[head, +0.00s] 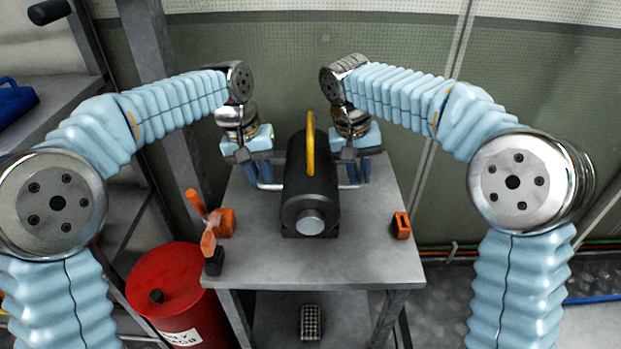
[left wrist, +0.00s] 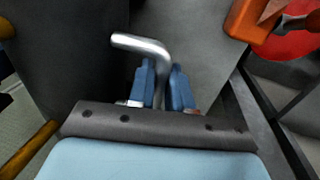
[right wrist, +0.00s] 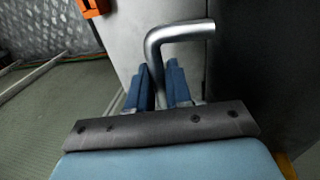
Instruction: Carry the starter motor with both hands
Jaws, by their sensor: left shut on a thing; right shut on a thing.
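The starter motor (head: 310,190) is a dark cylinder with a yellow handle (head: 311,145) on top and a silver end cap facing me. It stands on the grey metal table (head: 290,262), with bent silver side bars left and right. My left gripper (head: 258,180) is shut on the left bar, which shows between its blue fingers in the left wrist view (left wrist: 164,85). My right gripper (head: 358,176) is shut on the right bar, seen between its fingers in the right wrist view (right wrist: 165,85). The motor's far end is hidden.
An orange clamp-like tool (head: 208,225) sits at the table's left edge, and a small orange block (head: 401,225) at its right. A red drum (head: 168,285) stands at the left front. A small patterned item (head: 311,322) lies on the lower shelf. A green wall rises behind.

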